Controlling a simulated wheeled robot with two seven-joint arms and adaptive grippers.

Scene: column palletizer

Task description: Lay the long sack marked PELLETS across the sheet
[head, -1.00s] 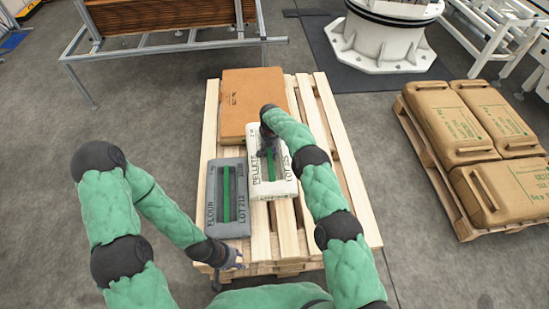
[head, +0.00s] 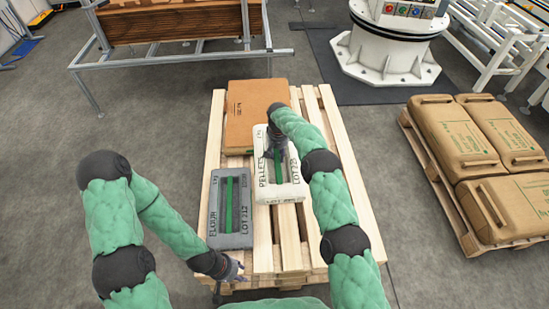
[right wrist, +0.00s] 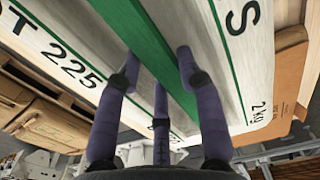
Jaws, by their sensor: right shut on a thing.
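The PELLETS sack (head: 293,190) is a long white sack with dark lettering and a green strip, over the middle of the pallet. My right gripper (head: 277,152) is shut on it at the green strip; its fingers close around the strip (right wrist: 135,25) in the right wrist view. I cannot tell how far the sack is above the slats. The brown sheet (head: 248,112) lies at the far end of the pallet, just beyond the sack. My left gripper (head: 231,274) is open and empty at the pallet's near edge.
A grey FLOUR sack (head: 243,240) lies on the wooden pallet (head: 345,205), close left of the PELLETS sack. Another pallet at right holds several brown sacks (head: 445,130). A metal rack (head: 190,52) and a white machine base (head: 385,55) stand behind.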

